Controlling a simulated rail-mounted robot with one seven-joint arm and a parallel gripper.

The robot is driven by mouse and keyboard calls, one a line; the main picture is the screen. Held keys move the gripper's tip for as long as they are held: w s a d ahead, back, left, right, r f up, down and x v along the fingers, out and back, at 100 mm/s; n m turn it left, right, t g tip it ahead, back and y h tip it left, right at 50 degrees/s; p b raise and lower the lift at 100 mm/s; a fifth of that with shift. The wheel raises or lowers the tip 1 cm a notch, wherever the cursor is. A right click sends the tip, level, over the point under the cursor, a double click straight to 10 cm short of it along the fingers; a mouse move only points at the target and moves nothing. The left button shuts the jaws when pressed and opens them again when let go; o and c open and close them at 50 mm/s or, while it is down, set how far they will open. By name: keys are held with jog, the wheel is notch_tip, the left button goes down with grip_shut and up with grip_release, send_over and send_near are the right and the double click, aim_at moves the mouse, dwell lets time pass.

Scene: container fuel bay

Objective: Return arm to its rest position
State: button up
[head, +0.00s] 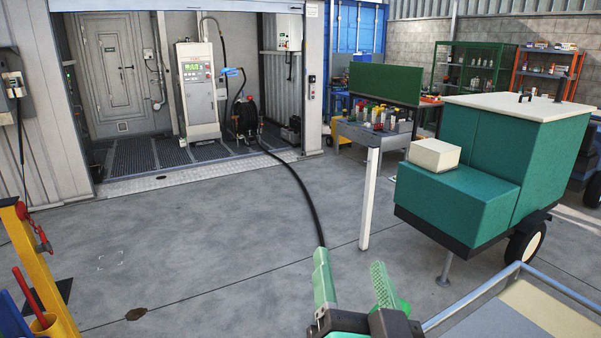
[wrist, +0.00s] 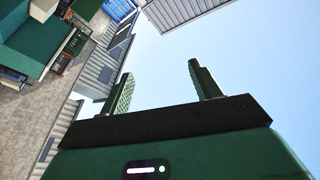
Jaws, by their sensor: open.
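My gripper (head: 353,290) is at the bottom middle of the head view, with two green fingers spread apart and nothing between them. In the wrist view my gripper (wrist: 158,88) also shows its fingers apart and empty, against open sky. The fingers point upward in both pictures. A black hose on the floor passes behind the left finger in the head view; I cannot tell whether it is near the finger.
A green machine on wheels (head: 465,200) stands at the right, beside a white post (head: 370,198). A metal-railed cart (head: 520,310) is at the lower right. A yellow stand (head: 38,265) is at the lower left. A fuel dispenser (head: 198,90) stands at the back. The middle floor is clear except for the hose (head: 300,190).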

jog(key=s+a+r+n+t, duration=0.4)
jog(key=s+a+r+n, duration=0.1)
jog(key=s+a+r, duration=0.45)
notch_tip(320, 180, up, 34)
jog(key=s+p, duration=0.1)
jog(key=p, duration=3.1)
jog(key=shift+d+r, duration=0.15)
